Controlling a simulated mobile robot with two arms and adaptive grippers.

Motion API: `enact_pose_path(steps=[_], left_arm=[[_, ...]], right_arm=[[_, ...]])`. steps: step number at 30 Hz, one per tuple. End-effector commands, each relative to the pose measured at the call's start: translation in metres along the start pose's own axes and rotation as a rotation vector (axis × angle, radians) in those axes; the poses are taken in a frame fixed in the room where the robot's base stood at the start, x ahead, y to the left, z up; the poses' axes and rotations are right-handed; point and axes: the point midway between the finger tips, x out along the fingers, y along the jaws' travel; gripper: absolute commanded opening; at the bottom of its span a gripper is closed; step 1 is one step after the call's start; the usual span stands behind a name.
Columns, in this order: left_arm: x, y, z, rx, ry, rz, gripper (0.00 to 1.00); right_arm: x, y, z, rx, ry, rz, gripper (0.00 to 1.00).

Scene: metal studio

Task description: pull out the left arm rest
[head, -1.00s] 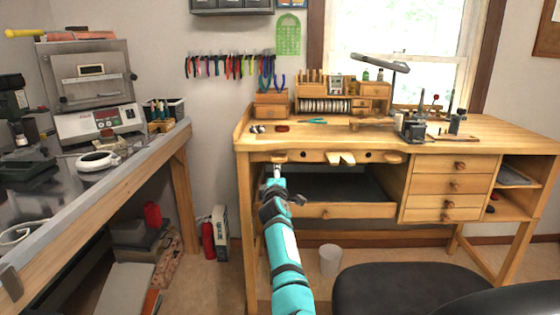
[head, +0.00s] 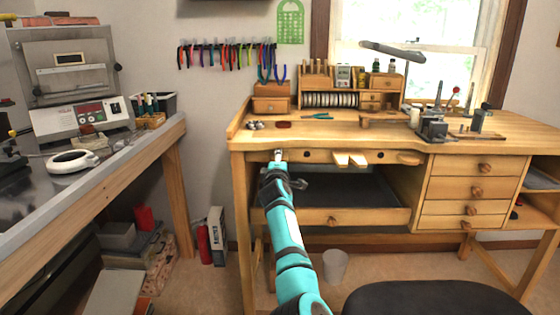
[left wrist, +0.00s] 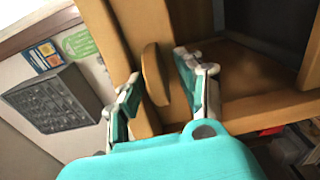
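The wooden workbench (head: 290,140) stands ahead, with its front rail facing me. The left arm rest (left wrist: 154,78) shows in the left wrist view as a small rounded wooden piece at the bench front. My left gripper (left wrist: 157,66) is open, with one finger on each side of the arm rest; gaps show between the fingers and the wood. In the head view, my left gripper (head: 278,155) is at the left of the front rail and mostly hides the left arm rest. My right gripper is not in view.
The bench pin (head: 350,159) and right arm rest (head: 409,158) stick out of the same rail. A pulled-out tray drawer (head: 340,217) lies below. A dark chair (head: 430,300) stands at front right, a white bin (head: 335,265) under the bench. A metal-topped table (head: 100,165) is at left.

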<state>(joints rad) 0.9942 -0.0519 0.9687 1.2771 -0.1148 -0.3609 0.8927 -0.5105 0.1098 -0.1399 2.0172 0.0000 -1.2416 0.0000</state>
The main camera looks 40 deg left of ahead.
Motion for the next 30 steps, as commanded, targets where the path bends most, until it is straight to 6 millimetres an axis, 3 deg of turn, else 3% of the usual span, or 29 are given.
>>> enact_pose_path(steps=[10, 19, 30], left_arm=[[0.0002, 0.0005, -0.0004, 0.000, 0.000, 0.000, 0.38], [0.0002, 0.0003, -0.0002, 0.000, 0.000, 0.000, 0.00], [0.0002, -0.0001, -0.0001, 0.000, 0.000, -0.001, 0.00]], right_arm=[[-0.0033, 0.0003, -0.0009, 0.000, 0.001, 0.001, 0.00], [-0.0032, 0.0002, -0.0010, 0.001, 0.002, 0.000, 0.00], [-0.0033, 0.0000, -0.0011, 0.001, 0.003, 0.000, 0.00]])
